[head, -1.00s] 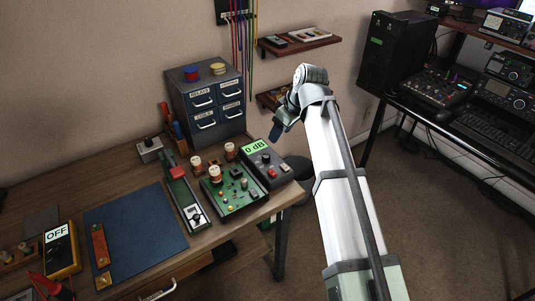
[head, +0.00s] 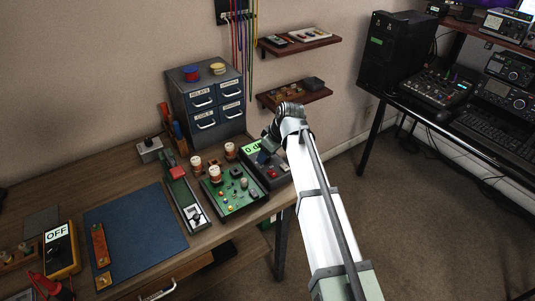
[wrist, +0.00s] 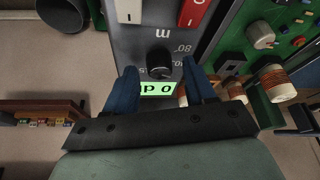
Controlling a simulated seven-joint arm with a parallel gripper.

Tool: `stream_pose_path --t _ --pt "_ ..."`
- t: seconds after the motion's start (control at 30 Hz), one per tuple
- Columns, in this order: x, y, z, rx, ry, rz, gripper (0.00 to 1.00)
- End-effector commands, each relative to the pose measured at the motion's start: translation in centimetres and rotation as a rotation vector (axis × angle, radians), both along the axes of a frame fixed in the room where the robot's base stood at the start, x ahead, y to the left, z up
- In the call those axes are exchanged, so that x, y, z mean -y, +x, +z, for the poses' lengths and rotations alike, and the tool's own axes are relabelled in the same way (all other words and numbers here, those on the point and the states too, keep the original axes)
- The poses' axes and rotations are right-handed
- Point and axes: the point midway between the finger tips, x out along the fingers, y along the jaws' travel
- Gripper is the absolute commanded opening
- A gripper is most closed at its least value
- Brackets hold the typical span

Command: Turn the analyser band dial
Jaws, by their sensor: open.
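The analyser (head: 279,180) is a grey box with a green "0 dB" display, at the right end of the workbench. Its band dial (wrist: 160,63) is a round black knob in the wrist view, with "m", "80" and "15" marked around it. My gripper (wrist: 160,72) is open, its two blue fingers apart on either side of the dial as seen from the wrist. Whether they touch it, I cannot tell. In the head view my gripper (head: 264,155) is over the analyser and hides the dial and part of the display (head: 251,147).
A green circuit board (head: 233,190) with copper coils stands close left of the analyser. A white switch (wrist: 130,10) and a red switch (wrist: 194,10) sit on the panel beyond the dial. A drawer cabinet (head: 206,103) stands behind, and a wall shelf (head: 295,96) is near my arm.

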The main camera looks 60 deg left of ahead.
Motion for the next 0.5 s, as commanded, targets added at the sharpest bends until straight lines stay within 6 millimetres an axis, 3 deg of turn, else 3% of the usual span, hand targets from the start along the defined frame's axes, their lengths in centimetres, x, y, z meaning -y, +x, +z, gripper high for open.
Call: stream_pose_path --t 0.4,0.5 --pt "-0.22 -0.06 -0.51 0.001 0.001 0.0 0.55" --pt "-0.2 -0.05 -0.51 0.001 0.0 0.0 0.45"
